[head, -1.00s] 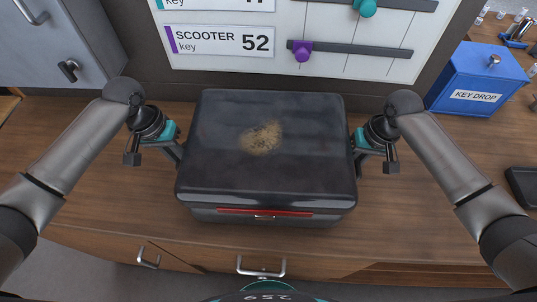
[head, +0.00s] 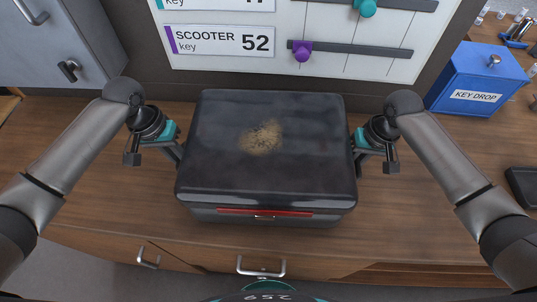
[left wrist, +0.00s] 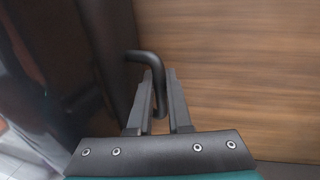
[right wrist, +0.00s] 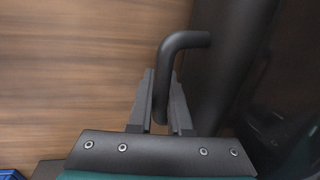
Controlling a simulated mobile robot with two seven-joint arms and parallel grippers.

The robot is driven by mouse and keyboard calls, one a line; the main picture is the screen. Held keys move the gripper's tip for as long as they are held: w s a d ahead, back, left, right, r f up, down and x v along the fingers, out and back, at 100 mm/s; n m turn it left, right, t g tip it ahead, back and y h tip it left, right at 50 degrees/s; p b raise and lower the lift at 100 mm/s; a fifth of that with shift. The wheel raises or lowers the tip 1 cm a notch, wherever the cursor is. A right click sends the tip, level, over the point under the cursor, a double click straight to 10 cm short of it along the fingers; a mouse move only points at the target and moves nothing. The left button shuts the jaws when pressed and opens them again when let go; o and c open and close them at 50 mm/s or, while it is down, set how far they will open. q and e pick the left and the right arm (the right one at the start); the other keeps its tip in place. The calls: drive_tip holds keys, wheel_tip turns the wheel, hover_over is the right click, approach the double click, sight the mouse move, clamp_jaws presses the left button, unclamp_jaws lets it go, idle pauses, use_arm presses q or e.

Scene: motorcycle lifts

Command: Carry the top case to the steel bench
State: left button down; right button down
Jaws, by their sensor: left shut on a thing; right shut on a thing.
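The top case (head: 225,160) is a black box with a tan dusty patch on its lid and a red strip on its front. It is at the wooden counter (head: 100,205); I cannot tell whether it rests on it or is just above. My left gripper (head: 178,152) is at the case's left side, shut on a black bent side handle (left wrist: 148,62). My right gripper (head: 358,154) is at the right side, shut on the matching handle (right wrist: 184,42). The wrist views show each handle between the fingers. No steel bench can be made out.
A blue key drop box (head: 473,82) stands at the back right of the counter. A dark tray (head: 522,186) lies at the right edge. A board with key labels and sliders (head: 225,45) rises behind the case. A grey cabinet (head: 75,45) stands at the left.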

use_arm(q)
drive_tip(key=shift+w+r, duration=0.1)
drive_tip(key=shift+r, duration=0.1)
use_arm(e)
drive_tip(key=shift+w+r, duration=0.15)
idle(0.3)
use_arm(q)
drive_tip(key=shift+r, duration=0.1)
use_arm(e)
drive_tip(key=shift+r, duration=0.1)
